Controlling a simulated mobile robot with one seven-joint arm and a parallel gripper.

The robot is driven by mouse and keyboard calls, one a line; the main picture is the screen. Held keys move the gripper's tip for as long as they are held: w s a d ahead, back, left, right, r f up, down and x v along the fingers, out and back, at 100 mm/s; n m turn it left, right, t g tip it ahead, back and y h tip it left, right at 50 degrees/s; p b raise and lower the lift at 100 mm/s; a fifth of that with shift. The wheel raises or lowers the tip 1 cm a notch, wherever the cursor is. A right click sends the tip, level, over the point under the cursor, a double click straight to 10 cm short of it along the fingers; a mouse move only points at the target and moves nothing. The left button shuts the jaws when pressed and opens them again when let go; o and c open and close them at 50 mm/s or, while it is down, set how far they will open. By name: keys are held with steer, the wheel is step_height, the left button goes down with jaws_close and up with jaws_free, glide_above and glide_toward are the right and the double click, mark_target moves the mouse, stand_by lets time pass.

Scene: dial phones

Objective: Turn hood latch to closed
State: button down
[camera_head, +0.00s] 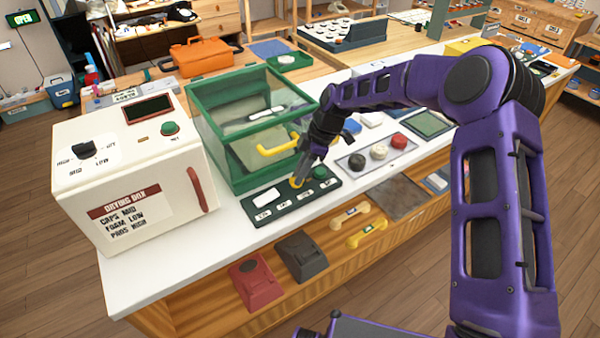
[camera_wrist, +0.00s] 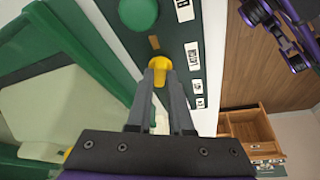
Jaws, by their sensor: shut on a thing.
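The hood is a green-framed clear box (camera_head: 215,130) on the white counter, with a yellow handle (camera_head: 277,142) on its front. A dark green control panel (camera_head: 262,212) with several white labels lies along its front edge. On the panel is a small yellow latch knob (camera_head: 296,183), beside a green round button (camera_head: 320,172). My gripper (camera_head: 301,174) reaches down to the panel. In the wrist view my gripper (camera_wrist: 159,80) is shut on the yellow knob (camera_wrist: 159,66), with the green button (camera_wrist: 138,14) just beyond it. The fingers partly hide the knob.
A white drying box (camera_head: 130,160) with dials stands left of the hood. A tray (camera_head: 375,155) with dark, white and red round pieces lies to the right. Red and dark phone bodies (camera_head: 252,280) and yellow handsets (camera_head: 367,234) sit below the counter's front edge.

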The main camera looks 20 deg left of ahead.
steer(key=m+b, duration=0.1)
steer(key=m, duration=0.1)
steer(key=m+t+b, duration=0.1)
steer(key=shift+s+d+f+m+t+b, duration=0.1)
steer(key=shift+m+t+b, duration=0.2)
steer(key=shift+m, duration=0.1)
steer(key=m+b, duration=0.1)
steer(key=m, duration=0.1)
steer(key=m+t+b, duration=0.1)
steer(key=m, duration=0.1)
steer(key=shift+s+m+t, duration=0.2)
steer(key=shift+m+t, duration=0.1)
steer(key=m+b, duration=0.1)
steer(key=m+t+b, duration=0.1)
steer(key=m, duration=0.1)
steer(key=m+t+b, duration=0.1)
steer(key=m, duration=0.1)
steer(key=shift+s+a+h, duration=0.2)
steer(key=shift+a+h, duration=0.05)
steer(key=shift+h, duration=0.05)
steer(key=shift+s+m+t+h+b, duration=0.1)
steer(key=shift+m+t+h+b, duration=0.3)
steer(key=shift+m, duration=0.65)
steer(key=shift+m+h+b, duration=0.2)
steer(key=shift+m+b, duration=0.35)
steer(key=shift+m, duration=0.5)
steer(key=c, duration=0.7)
jaws_free()
steer(key=shift+o, duration=0.2)
